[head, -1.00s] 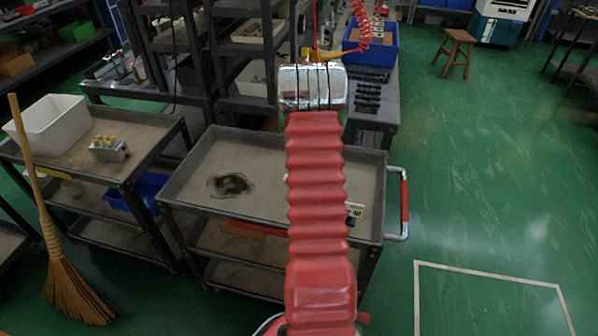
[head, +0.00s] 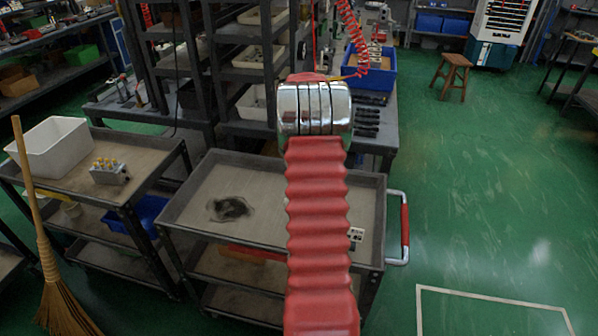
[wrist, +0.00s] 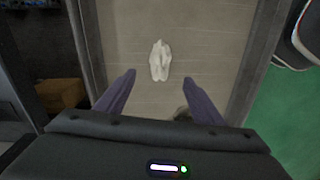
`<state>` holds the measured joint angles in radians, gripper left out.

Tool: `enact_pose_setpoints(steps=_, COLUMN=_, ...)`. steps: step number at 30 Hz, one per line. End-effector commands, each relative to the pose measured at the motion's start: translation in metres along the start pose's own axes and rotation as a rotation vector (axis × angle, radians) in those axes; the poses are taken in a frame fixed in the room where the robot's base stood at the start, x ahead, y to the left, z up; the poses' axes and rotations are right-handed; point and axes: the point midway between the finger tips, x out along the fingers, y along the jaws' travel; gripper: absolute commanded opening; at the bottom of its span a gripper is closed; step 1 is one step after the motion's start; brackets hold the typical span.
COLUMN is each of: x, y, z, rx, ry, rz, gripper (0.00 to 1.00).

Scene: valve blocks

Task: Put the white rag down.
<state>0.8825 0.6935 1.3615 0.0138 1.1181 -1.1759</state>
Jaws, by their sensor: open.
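The white rag (wrist: 159,60) lies crumpled on the flat top of a grey cart (wrist: 215,55) in the wrist view. My gripper (wrist: 159,77) is open, its two purple fingers spread wide. Nothing is between the fingertips, and the rag shows just beyond them, apart from both. In the head view my red arm covers the middle of the cart (head: 190,205); the rag and my gripper do not show there.
A second cart (head: 150,165) on the left holds a white bin (head: 50,148) and a valve block (head: 110,172). A broom (head: 45,250) leans there. Green floor is open at right.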

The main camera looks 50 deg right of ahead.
Motion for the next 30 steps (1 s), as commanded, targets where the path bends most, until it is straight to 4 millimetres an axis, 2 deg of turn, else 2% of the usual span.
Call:
enact_pose_setpoints(steps=10, x=-0.001, y=-0.001, z=-0.001, rx=0.000, ry=0.000, rz=0.001, gripper=0.62)
enact_pose_setpoints(steps=14, x=-0.011, y=-0.009, z=-0.009, rx=0.003, ry=0.004, rz=0.011, gripper=0.62)
enact_pose_setpoints(steps=20, x=-0.048, y=-0.047, z=-0.038, rx=0.019, ry=0.021, rz=0.047, gripper=0.62)
enact_pose_setpoints(steps=30, x=-0.115, y=-0.143, z=-0.083, rx=0.068, ry=0.077, rz=0.114, gripper=0.62)
